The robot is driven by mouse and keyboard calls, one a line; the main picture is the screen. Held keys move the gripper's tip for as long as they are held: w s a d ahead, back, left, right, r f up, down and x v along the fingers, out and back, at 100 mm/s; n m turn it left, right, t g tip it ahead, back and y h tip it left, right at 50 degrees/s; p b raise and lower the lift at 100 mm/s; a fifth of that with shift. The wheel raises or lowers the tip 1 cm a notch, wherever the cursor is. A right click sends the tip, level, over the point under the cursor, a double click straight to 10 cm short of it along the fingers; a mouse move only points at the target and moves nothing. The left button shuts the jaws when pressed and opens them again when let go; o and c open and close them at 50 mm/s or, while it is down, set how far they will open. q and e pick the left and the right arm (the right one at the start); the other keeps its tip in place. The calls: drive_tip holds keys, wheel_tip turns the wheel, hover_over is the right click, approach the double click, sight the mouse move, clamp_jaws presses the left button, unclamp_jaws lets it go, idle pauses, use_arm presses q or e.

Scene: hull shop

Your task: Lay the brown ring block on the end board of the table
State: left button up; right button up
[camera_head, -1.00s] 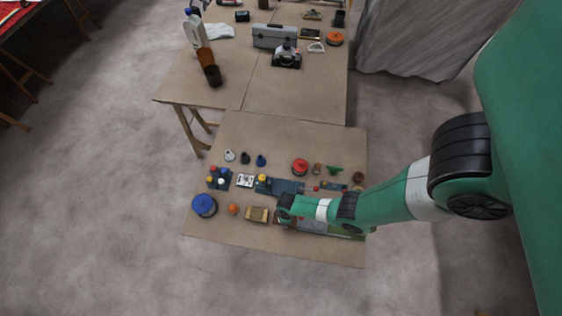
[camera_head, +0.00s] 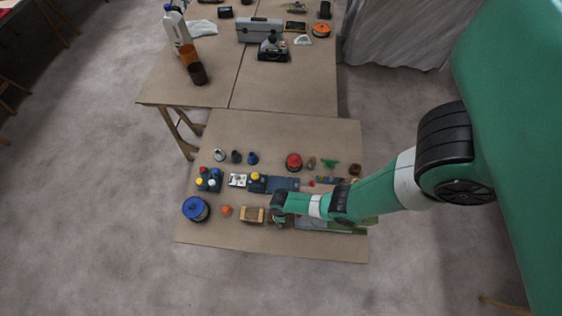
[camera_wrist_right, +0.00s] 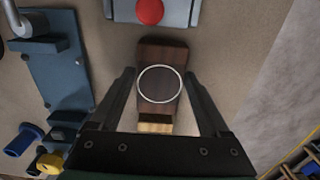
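In the right wrist view the brown ring block (camera_wrist_right: 160,52) is a dark brown wooden block with a pale ring on its top. My right gripper (camera_wrist_right: 162,82) is open, with one finger on each side of the block and a gap showing on both sides. In the head view my right gripper (camera_head: 278,212) is low over the near board (camera_head: 215,248) of the table, right of a tan block (camera_head: 252,214). The brown ring block is not clearly visible there, near or behind the gripper. The farther boards (camera_head: 285,88) join behind. My left gripper is not in view.
Blue pot (camera_head: 195,208), orange ball (camera_head: 227,211), blue plate (camera_head: 284,184) and red-topped item (camera_head: 293,161) crowd the near board. A grey case (camera_head: 260,29), camera (camera_head: 274,50) and brown cup (camera_head: 197,73) stand on the far boards. Bare board lies between these groups.

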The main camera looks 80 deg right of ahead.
drive_tip(key=shift+o, duration=1.1)
drive_tip(key=shift+r, duration=0.15)
wheel_tip(320, 180, up, 12)
drive_tip(key=p, duration=1.2)
